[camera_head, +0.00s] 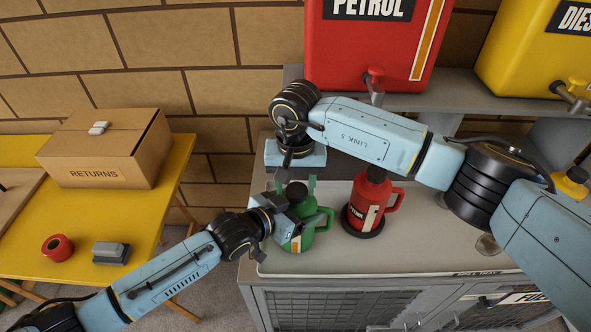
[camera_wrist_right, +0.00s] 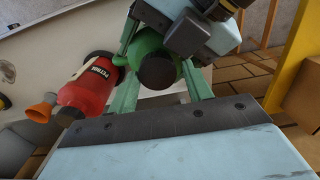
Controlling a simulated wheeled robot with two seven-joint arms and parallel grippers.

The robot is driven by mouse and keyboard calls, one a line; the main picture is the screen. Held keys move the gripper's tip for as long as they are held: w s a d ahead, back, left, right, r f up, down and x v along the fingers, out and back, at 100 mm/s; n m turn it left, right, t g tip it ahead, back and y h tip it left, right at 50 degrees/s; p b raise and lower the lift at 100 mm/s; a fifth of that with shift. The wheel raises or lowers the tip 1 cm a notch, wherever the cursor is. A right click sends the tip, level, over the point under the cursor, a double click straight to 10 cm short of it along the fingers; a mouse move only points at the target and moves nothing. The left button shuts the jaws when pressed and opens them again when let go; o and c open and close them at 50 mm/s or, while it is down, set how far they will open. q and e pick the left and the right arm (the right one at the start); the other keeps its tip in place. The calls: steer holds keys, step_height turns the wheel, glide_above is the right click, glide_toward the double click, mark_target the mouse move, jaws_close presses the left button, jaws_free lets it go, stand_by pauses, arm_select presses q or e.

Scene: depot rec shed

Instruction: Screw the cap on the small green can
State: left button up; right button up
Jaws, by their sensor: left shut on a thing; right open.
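The small green can (camera_head: 308,236) stands on the grey worktop, its handle to the right in the head view. A black cap (camera_head: 297,192) is at its top; I cannot tell whether it is seated or threaded. My left gripper (camera_head: 284,226) is shut on the can's left side. My right gripper (camera_head: 295,182) is above the can, pointing down. In the wrist view its open fingers lie either side of the cap (camera_wrist_right: 158,71), with gaps showing. The green can (camera_wrist_right: 149,45) is partly hidden there by the cap and my left gripper.
A red petrol can (camera_head: 369,203) with a black cap stands close to the right on a dark round base. Large red (camera_head: 375,45) and yellow (camera_head: 530,50) containers sit on the shelf behind. A yellow table (camera_head: 130,232) at left holds a returns box (camera_head: 105,150).

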steer(key=shift+f, duration=0.45)
steer(key=c, duration=0.8)
steer(key=m, duration=0.5)
steer(key=shift+a, duration=0.1)
steer(key=m, duration=0.5)
steer(key=shift+w+m, duration=0.1)
steer(key=shift+m, duration=0.2)
steer(key=m, duration=0.3)
steer(key=shift+m, duration=0.4)
steer(key=m, duration=0.5)
steer(key=shift+w+r, duration=0.1)
